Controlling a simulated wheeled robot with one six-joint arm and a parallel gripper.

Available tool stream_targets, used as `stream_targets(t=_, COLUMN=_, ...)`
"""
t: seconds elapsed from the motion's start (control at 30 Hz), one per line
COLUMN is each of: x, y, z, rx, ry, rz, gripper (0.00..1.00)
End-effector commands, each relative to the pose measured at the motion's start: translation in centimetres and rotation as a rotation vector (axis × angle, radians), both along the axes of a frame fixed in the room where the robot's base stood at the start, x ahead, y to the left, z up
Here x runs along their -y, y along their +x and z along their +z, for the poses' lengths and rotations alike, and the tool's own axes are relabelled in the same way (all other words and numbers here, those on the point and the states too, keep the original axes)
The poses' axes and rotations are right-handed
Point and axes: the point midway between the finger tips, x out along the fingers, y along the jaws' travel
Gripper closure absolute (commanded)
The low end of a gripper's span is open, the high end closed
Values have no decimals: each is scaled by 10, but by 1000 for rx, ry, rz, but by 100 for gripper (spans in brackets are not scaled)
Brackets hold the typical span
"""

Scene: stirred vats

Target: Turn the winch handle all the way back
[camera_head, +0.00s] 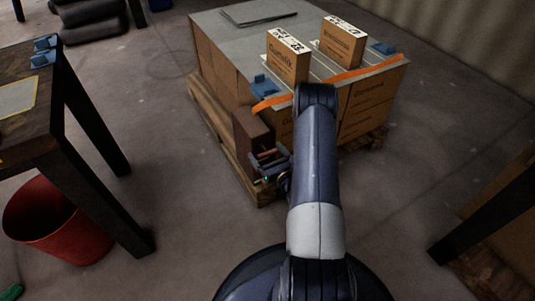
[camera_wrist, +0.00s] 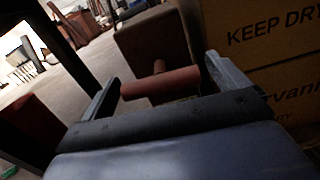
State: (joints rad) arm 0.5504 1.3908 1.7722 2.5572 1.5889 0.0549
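The winch is a dark brown block (camera_head: 252,136) at the near left corner of the carton stack; it also shows in the wrist view (camera_wrist: 148,42). A short rod joins it to a red-brown cylindrical handle (camera_wrist: 160,83). My gripper (camera_wrist: 160,78) is at the handle, which lies lengthwise between its widely spread fingers. Each finger is close to one end of the handle; I cannot tell whether either touches it. In the head view my gripper (camera_head: 267,163) is beside the winch, with the arm hiding part of the stack.
The carton stack (camera_head: 365,98) stands on a wooden pallet (camera_head: 222,130), with an orange strap (camera_head: 350,75) across it and two loose boxes on top. A dark table (camera_head: 50,105) and a red bin (camera_head: 60,222) are left. Another table leg (camera_head: 480,220) is right.

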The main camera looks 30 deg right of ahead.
Motion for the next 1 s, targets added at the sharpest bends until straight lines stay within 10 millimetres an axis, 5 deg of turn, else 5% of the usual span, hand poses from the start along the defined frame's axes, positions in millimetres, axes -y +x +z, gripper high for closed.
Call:
stream_targets(t=0.33, x=0, y=0, z=0, rx=-1, ry=0, rz=0, gripper=34)
stream_targets(t=0.87, x=0, y=0, z=0, rx=2, ry=-83, rz=1, gripper=34)
stream_targets(t=0.9, x=0, y=0, z=0, rx=2, ry=-83, rz=1, gripper=8)
stream_targets(t=1.0, x=0, y=0, z=0, rx=2, ry=-83, rz=1, gripper=0)
